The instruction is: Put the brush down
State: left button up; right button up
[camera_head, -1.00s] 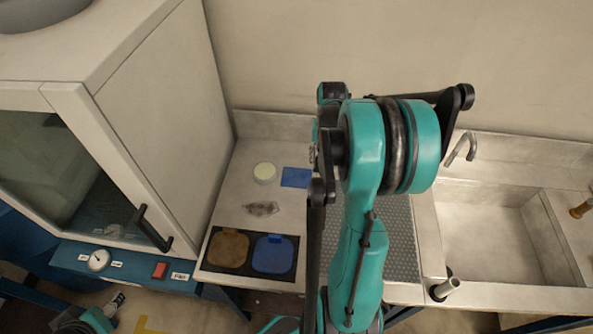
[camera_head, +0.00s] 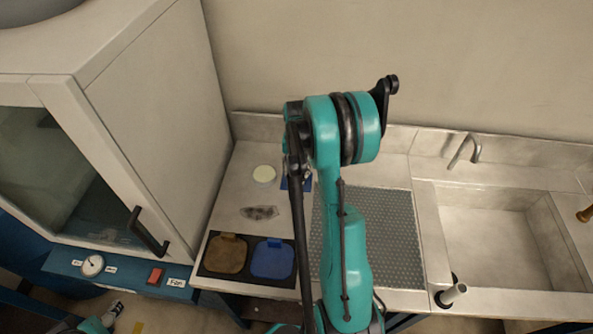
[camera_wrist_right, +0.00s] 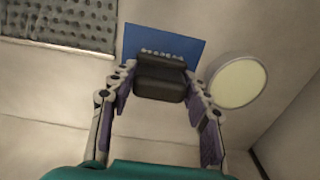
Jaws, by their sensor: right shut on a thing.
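The brush (camera_wrist_right: 160,82) is a dark block with a row of pale bristles, seen in the right wrist view. My right gripper (camera_wrist_right: 158,92) is shut on it, one finger on each side. Behind the brush in that view is a flat blue square (camera_wrist_right: 180,40) on the counter; I cannot tell whether they touch. In the head view the blue square (camera_head: 307,184) is partly covered by my right arm, and the brush is hidden. A bit of my left arm and gripper (camera_head: 112,314) shows at the lower left edge; its fingers are unclear.
A round pale-topped dish (camera_head: 264,174) stands beside the blue square. A perforated grey mat (camera_head: 385,240) and a sink (camera_head: 490,240) are right; a cabinet (camera_head: 165,120) is left.

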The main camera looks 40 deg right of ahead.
jog(key=shift+s, duration=0.1)
jog(key=shift+f, duration=0.1)
jog(key=o, duration=1.1)
